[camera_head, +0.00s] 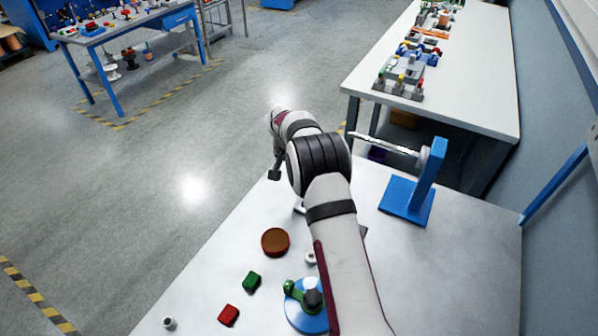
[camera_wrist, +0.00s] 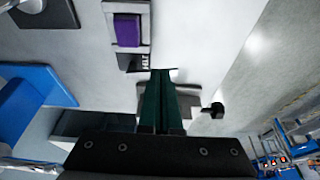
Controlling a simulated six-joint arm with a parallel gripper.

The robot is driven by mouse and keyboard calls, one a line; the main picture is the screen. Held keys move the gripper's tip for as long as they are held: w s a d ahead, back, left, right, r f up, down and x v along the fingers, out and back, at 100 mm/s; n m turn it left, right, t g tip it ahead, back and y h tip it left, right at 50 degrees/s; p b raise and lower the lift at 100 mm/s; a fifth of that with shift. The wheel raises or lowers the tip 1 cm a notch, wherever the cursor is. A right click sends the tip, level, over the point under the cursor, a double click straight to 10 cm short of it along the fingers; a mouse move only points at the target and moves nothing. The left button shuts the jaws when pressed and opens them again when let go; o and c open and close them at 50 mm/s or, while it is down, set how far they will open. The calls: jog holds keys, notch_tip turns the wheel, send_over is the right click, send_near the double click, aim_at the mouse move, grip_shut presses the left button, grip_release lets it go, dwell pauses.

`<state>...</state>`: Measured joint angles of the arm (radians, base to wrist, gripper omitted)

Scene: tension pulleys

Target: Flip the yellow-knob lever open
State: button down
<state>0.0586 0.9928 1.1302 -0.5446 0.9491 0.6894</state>
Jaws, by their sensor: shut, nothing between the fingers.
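My gripper (camera_wrist: 162,73) shows in the wrist view with its two dark green fingers together and nothing held between them. The fingertips overlap the view of a light grey block (camera_wrist: 187,98), but I cannot tell whether they touch it. A short part with a black round end (camera_wrist: 216,109) sticks out at that block's right side. A grey fixture with a purple block (camera_wrist: 128,30) lies beyond the fingertips. I cannot make out a yellow knob near the gripper in either view. In the head view my arm hides the gripper's fingers and part of the table.
A blue stand with a silver rod (camera_head: 408,198) is right of my arm. A red-brown disc (camera_head: 275,242), green block (camera_head: 251,281), red block (camera_head: 229,315) and blue round base with a green part (camera_head: 305,318) lie left. A second white table (camera_head: 460,90) stands behind.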

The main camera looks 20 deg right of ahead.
jog(key=shift+s+a+r, duration=0.2)
jog(key=shift+s+a, duration=0.4)
jog(key=shift+a, duration=0.05)
jog(key=shift+s+a+r, duration=0.15)
jog(key=shift+s+a, duration=0.45)
jog(key=v, duration=1)
